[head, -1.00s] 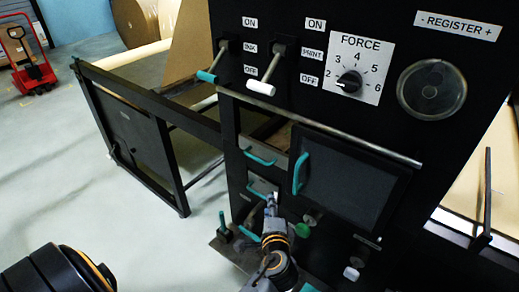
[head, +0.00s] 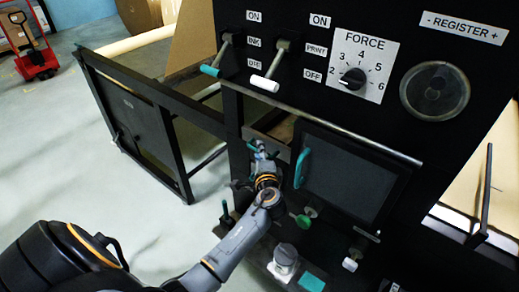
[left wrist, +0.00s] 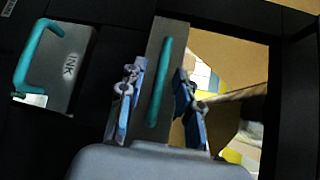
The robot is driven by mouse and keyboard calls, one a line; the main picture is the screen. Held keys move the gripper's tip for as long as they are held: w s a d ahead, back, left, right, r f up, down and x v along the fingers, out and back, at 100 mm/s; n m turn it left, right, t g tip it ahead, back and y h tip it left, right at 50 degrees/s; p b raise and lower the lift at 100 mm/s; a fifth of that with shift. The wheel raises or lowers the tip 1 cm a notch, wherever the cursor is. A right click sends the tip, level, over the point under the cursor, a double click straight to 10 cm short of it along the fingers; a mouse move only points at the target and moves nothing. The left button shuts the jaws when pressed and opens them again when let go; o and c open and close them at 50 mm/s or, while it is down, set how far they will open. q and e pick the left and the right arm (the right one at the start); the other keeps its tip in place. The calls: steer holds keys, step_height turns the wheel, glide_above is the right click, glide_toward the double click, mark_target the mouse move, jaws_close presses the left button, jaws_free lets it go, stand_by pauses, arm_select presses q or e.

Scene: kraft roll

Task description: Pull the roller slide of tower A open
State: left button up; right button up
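The roller slide (left wrist: 158,52) is a narrow grey plate with a teal bar handle (left wrist: 160,85), seen in the middle of the left wrist view. In the head view its front (head: 277,149) is mostly hidden behind my left gripper (head: 263,150). In the left wrist view my left gripper (left wrist: 155,100) is open, with one finger on each side of the handle and a visible gap on both sides. My right gripper is not in view.
A grey INK drawer (left wrist: 75,65) with its own teal handle lies beside the slide. A dark door (head: 345,180) with a teal handle (head: 301,167) is to the right. Levers (head: 265,82) and a bar (head: 330,135) project above.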

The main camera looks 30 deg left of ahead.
arm_select(q)
steer(key=shift+w+a+f, duration=0.1)
steer(key=shift+w+a, duration=0.2)
steer(key=shift+w, duration=0.05)
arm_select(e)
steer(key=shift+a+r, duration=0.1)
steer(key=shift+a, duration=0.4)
arm_select(q)
jaws_close()
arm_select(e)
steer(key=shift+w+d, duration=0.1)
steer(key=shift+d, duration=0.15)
arm_select(q)
steer(key=shift+a+f, duration=0.1)
